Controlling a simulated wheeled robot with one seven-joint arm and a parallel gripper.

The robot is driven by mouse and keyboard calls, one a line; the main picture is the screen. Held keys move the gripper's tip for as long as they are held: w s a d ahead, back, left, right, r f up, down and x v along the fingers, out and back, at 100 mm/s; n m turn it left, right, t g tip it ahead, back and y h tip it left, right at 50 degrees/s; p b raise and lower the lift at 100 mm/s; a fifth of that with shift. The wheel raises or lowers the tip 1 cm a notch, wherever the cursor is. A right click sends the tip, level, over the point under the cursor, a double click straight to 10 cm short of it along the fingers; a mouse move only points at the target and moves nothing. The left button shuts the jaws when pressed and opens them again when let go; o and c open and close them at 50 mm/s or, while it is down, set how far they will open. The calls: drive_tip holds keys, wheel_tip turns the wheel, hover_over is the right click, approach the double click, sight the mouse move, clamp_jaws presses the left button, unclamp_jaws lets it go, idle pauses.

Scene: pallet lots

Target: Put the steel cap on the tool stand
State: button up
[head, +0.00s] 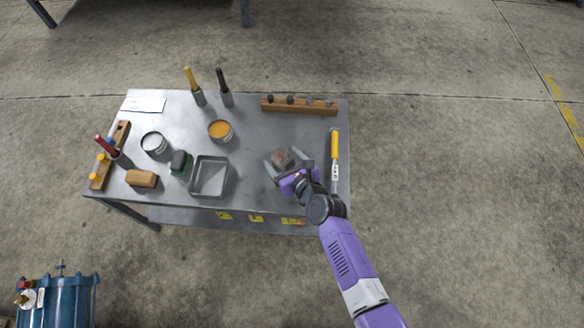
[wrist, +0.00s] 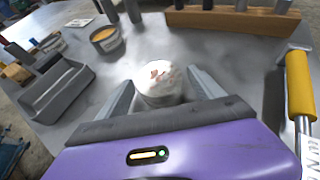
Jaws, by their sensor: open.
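A short round piece with a whitish, reddish-patched top (wrist: 160,80), perhaps the steel cap, stands on the table between the fingers of my gripper (wrist: 161,88). In the head view the piece (head: 282,157) looks grey-brown. My gripper (head: 284,164) is open, with a finger on each side of it; I cannot tell whether either finger touches it. A wooden block with several dark pegs (head: 300,106) lies at the table's back right, ahead of the gripper. Another wooden block (head: 108,158) is at the left edge. I cannot tell which is the tool stand.
A yellow-handled tool (head: 335,148) lies close right of my gripper. A grey tray (head: 210,177), an orange-filled tin (head: 220,131) and a white-filled tin (head: 154,144) are to the left. Upright handled tools (head: 196,90) stand at the back. The metal table between tin and pegged block is clear.

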drive_tip(key=p+v, duration=0.3)
drive_tip(key=v, duration=0.7)
drive_tip(key=shift+s+d+r, duration=0.1)
drive_tip(key=shift+s, duration=0.15)
drive_tip(key=shift+s+d+r, duration=0.1)
drive_tip(key=shift+s+d, duration=0.2)
drive_tip(key=shift+s, duration=0.1)
drive_tip(key=s+d+r+n+t+h, duration=0.1)
drive_tip(key=s+d+r+n+h, duration=0.15)
drive_tip(key=s+d+n, duration=0.55)
drive_tip(key=s+d+r+n+t+h, duration=0.15)
drive_tip(key=s+d+r+n, duration=0.35)
drive_tip(key=s, duration=0.6)
drive_tip(key=s+d+r+n+h, duration=0.1)
drive_tip(key=s+d+r+n, duration=0.2)
drive_tip(key=s+r+n, duration=0.3)
drive_tip(key=s+d+r+n+t+h, duration=0.1)
drive_tip(key=s+d+r+n, duration=0.2)
drive_tip(key=r+n, duration=0.7)
wheel_tip(320, 180, up, 2)
drive_tip(key=s, duration=0.2)
drive_tip(key=shift+s+n+h, duration=0.3)
drive_tip(key=shift+s+h, duration=0.1)
drive_tip(key=shift+r+t, duration=0.1)
drive_tip(key=shift+t, duration=0.15)
